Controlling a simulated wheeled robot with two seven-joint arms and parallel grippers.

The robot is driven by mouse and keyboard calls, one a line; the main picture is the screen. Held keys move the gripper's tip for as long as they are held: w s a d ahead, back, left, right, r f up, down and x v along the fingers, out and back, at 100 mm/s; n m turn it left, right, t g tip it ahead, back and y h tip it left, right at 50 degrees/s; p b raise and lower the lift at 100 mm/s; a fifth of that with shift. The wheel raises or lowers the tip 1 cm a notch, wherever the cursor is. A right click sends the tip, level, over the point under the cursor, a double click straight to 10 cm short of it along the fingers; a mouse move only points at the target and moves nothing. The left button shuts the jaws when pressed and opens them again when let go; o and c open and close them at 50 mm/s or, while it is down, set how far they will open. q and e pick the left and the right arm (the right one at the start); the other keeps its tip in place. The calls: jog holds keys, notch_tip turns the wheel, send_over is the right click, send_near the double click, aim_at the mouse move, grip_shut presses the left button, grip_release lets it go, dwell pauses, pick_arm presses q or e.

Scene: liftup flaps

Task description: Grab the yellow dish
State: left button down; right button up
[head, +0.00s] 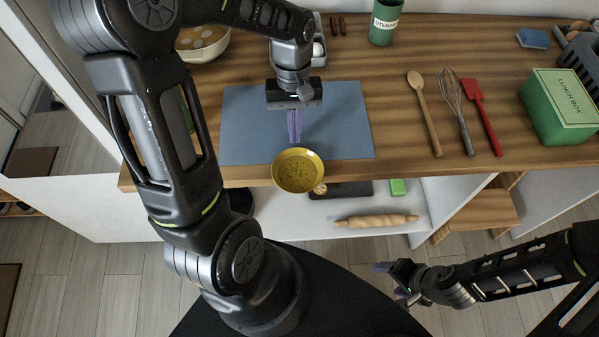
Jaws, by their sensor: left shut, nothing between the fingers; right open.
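The yellow dish (298,171) is a round bowl with a greenish-yellow, speckled inside. It shows at the counter's front edge, overlapping the front of the blue mat (245,128). Much of it lies past the edge in the picture, and I cannot tell what it rests on. My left gripper (294,138) is shut and empty, pointing down over the mat just behind the dish's far rim. I cannot tell whether its tips touch the rim. My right gripper (395,282) is open and empty, low in front of the counter, to the right of the dish.
A wooden spoon (425,115), a whisk (456,105) and a red spatula (482,115) lie right of the mat. A green lunch box (560,107) stands at the far right. A rolling pin (376,221) lies on the shelf below. The right half of the mat is clear.

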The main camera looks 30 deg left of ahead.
pick_arm(q)
jog(key=shift+w+a+r, duration=0.15)
jog(key=shift+w+r, duration=0.15)
jog(key=r, duration=0.3)
jog(key=r+b, duration=0.1)
jog(key=shift+s+d+r, duration=0.2)
jog(key=shift+s+r, duration=0.05)
jog(key=shift+s, duration=0.05)
jog(key=s+d+b, duration=0.3)
jog(key=s+d, duration=0.9)
jog(key=s, duration=0.4)
jog(key=shift+s+d, duration=0.15)
jog(key=c, duration=2.2)
grip_release()
jog(key=shift+f, duration=0.1)
